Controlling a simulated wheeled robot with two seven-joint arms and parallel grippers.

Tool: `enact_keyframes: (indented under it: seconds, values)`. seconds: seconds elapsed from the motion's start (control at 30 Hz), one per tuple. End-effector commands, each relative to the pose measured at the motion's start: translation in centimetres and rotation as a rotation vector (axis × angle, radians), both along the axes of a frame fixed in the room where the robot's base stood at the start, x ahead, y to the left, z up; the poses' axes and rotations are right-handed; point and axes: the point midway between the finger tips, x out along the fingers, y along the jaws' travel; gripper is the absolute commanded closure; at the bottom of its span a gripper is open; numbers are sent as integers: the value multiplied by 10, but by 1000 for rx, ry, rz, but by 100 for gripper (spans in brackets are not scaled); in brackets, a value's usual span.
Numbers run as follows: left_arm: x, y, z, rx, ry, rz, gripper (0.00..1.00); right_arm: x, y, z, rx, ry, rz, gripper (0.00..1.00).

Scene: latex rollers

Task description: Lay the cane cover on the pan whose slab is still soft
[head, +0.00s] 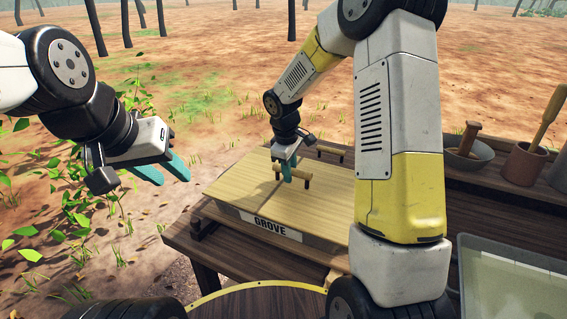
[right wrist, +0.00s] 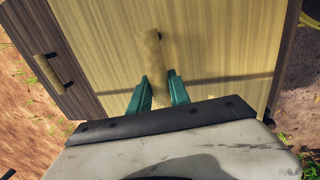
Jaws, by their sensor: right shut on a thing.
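The cane cover (head: 235,185) is a flat, pale yellow woven panel with a wooden bar handle (right wrist: 153,60). It lies over a box-like body with a GROVE label (head: 270,224) on its front; what is beneath it is hidden. My right gripper (head: 289,178) is shut on the bar handle, one teal finger on each side of it in the right wrist view. A second bar handle (head: 331,150) shows farther back; I cannot tell whether it belongs to the same cover. My left gripper (head: 163,170) is open and empty, in the air to the left of the table.
A pan (head: 510,255) with a pale grey-green surface stands at the lower right. A bowl (head: 468,156) and a brown mortar (head: 525,162) with a pestle stand on a wooden bench at the right. Leafy branches are near my left arm. A dark wooden table (head: 190,240) carries the cover.

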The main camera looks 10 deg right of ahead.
Motion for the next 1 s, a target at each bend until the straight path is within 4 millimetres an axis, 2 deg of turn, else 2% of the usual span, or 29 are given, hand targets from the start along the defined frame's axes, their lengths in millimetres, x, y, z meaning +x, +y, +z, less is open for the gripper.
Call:
enact_keyframes:
  seconds: [0.53,0.57,0.67,1.0]
  values:
    - [0,0,0,0,0,0,64,0,0,-7,0,-1,0,100]
    - [0,0,0,0,0,0,64,1,0,-7,0,-1,-1,73]
    - [0,0,0,0,0,0,64,1,0,-7,0,-1,-1,53]
    - [0,0,0,0,0,0,64,0,0,-6,0,0,-1,52]
